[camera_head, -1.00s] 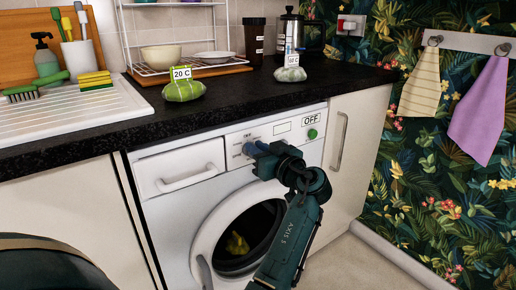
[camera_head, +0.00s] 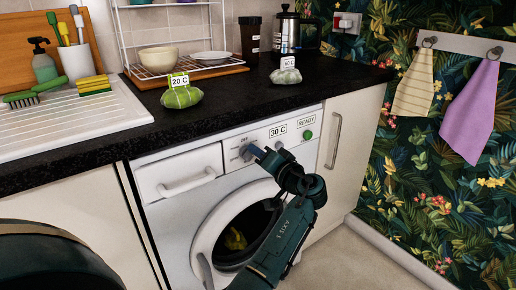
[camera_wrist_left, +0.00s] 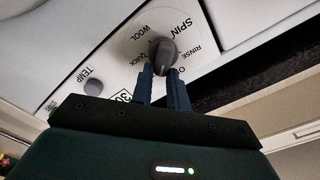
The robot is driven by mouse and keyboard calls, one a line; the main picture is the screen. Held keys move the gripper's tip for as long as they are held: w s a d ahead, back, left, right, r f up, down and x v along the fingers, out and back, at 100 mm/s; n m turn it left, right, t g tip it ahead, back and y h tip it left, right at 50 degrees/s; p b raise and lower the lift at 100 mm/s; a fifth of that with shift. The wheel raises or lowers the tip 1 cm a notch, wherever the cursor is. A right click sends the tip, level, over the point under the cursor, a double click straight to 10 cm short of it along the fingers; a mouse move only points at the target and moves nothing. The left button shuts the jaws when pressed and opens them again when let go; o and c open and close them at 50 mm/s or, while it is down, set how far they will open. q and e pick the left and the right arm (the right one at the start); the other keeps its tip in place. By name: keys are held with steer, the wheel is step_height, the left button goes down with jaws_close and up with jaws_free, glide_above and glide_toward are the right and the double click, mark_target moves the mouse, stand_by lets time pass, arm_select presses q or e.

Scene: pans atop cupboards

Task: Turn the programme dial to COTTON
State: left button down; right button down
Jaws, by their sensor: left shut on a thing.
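The programme dial (camera_wrist_left: 163,50) is a dark grey knob on the washing machine's white panel. The words SPIN, RINSE, WOOL and QUICK show around it in the left wrist view; COTTON cannot be read there. My left gripper (camera_wrist_left: 161,76) is shut on the dial, one finger on each side. In the head view the left gripper (camera_head: 251,150) reaches the panel and partly hides the dial (camera_head: 244,153). Where the dial points is not clear. The displays read 30 C (camera_head: 278,131) and READY (camera_head: 307,122). My right gripper is not in view.
A smaller TEMP knob (camera_wrist_left: 93,88) sits beside the dial. A green button (camera_head: 308,135) is at the panel's right. The drawer (camera_head: 182,175) is left of the dial. The worktop (camera_head: 140,140) overhangs above, with two tagged soft bundles on it.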

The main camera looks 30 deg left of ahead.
arm_select(q)
steer(key=shift+w+m, duration=0.1)
steer(key=shift+m, duration=0.4)
steer(key=c, duration=1.4)
jaws_free()
steer(key=shift+o, duration=0.2)
steer(key=shift+f, duration=0.1)
